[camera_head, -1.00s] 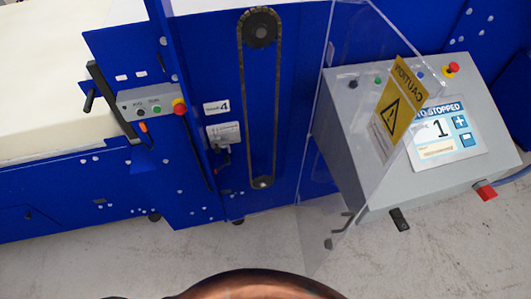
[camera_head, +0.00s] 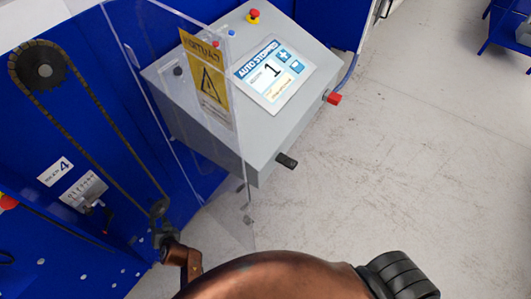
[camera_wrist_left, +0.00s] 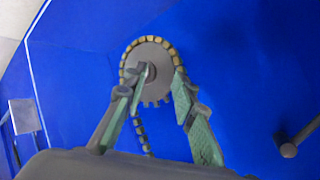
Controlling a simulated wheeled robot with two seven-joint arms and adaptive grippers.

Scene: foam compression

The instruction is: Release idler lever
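My left gripper (camera_head: 162,222) is at the lower end of the chain loop in the head view. In the left wrist view its two green-padded fingers (camera_wrist_left: 158,82) are spread apart, one on each side of a grey toothed sprocket (camera_wrist_left: 150,75) with chain around it. I cannot tell whether they touch it. A short grey lever with a round end (camera_wrist_left: 296,139) sticks out at the right of the wrist view, apart from the fingers. I cannot tell for sure that it is the idler lever. My right gripper is not in view.
The large upper sprocket (camera_head: 43,66) carries the chain. A clear guard with a yellow caution sign (camera_head: 207,78) stands right of the chain, before the grey control box (camera_head: 240,110). Its screen (camera_head: 275,72) reads AUTO STOPPED and 1. Open floor lies to the right.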

